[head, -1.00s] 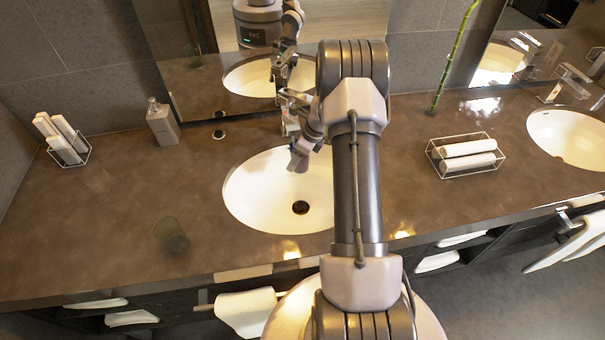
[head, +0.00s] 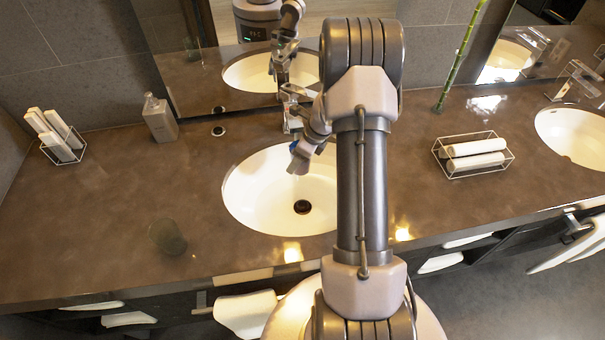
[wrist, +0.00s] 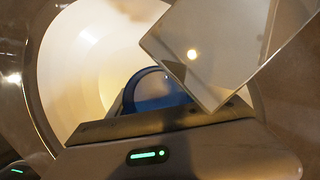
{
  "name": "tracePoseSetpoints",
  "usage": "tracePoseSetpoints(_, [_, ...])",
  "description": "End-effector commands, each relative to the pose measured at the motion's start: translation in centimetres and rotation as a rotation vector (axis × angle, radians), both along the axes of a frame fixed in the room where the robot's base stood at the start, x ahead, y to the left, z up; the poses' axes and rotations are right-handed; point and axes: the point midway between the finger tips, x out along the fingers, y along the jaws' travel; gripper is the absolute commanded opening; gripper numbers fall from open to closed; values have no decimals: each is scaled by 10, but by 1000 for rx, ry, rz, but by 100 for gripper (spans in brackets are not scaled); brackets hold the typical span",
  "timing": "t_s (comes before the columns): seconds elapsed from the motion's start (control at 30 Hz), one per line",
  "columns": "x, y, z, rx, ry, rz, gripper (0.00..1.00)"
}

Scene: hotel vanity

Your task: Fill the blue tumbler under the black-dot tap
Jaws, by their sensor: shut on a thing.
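My gripper (head: 298,160) is over the left basin (head: 250,195), near its back edge, below and in front of the left tap (head: 291,97). It is shut on the blue tumbler (head: 294,147), of which only a small blue part shows in the head view. In the wrist view the tumbler's round blue rim (wrist: 160,88) shows beyond my gripper's dark jaw (wrist: 160,122). The tap's shiny square block (wrist: 212,48) partly overlaps the tumbler there. No water stream is visible. A round fitting with a black centre (head: 218,131) sits on the counter left of the tap.
A dark see-through glass (head: 167,237) stands on the counter at front left. A grey bottle (head: 160,118) and a rack of rolled towels (head: 57,135) are at back left. A towel basket (head: 472,155) and second basin (head: 580,138) are to the right. A mirror stands behind.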

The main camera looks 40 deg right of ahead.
Motion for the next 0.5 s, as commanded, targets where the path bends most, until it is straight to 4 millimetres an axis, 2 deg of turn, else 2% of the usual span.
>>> tracePoseSetpoints(0.03, [-5, 7, -1, 1, -2, 7, 11])
tracePoseSetpoints(0.2, [-27, 20, -2, 3, 1, 5, 11])
tracePoseSetpoints(0.5, [-33, 22, -1, 4, 5, 5, 11])
